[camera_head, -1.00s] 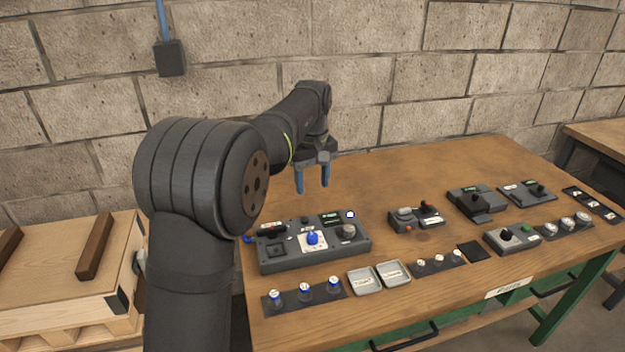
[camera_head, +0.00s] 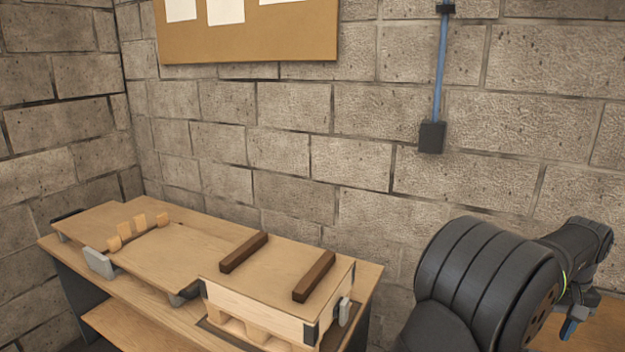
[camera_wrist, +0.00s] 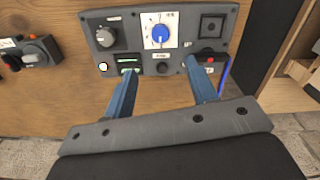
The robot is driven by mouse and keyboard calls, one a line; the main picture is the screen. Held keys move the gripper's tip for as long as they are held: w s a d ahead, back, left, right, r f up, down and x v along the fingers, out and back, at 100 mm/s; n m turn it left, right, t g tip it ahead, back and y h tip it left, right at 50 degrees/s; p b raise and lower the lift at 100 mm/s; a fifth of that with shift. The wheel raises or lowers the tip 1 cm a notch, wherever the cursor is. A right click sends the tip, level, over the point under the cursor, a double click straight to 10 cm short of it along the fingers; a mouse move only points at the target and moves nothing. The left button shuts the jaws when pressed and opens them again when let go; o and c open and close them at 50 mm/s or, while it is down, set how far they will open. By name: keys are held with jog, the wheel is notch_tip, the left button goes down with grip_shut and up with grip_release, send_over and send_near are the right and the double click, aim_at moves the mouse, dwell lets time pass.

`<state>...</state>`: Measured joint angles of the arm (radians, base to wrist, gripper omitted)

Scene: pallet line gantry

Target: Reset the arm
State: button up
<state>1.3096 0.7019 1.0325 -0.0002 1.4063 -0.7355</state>
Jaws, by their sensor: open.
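My arm is at the lower right of the head view, with my gripper (camera_head: 572,327) partly showing at the right edge above a strip of wooden table. In the wrist view my gripper (camera_wrist: 160,88) has two blue fingers spread wide apart with nothing between them. Beyond the fingertips is a grey control panel (camera_wrist: 185,52) with a blue knob on a white plate (camera_wrist: 159,31), a grey knob (camera_wrist: 106,37) and a small black knob (camera_wrist: 162,68). I cannot tell how far the fingertips are from the panel.
In the head view a wooden bench (camera_head: 365,279) on the left bears a pallet-like box (camera_head: 262,318) with two dark bars (camera_head: 314,277). A blue conduit with a black box (camera_head: 432,137) runs down the wall. Another device (camera_wrist: 35,53) lies left of the panel in the wrist view.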

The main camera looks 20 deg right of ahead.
notch_tip(320, 180, down, 14)
jog(key=shift+r, duration=0.15)
jog(key=shift+r, duration=0.1)
dwell(0.4)
notch_tip(320, 180, up, 18)
notch_tip(320, 180, down, 18)
jog(key=shift+r, duration=0.1)
jog(key=shift+f, duration=0.25)
jog(key=m, duration=0.8)
jog(key=shift+r, duration=0.1)
jog(key=m, duration=0.8)
jog(key=shift+w, duration=0.1)
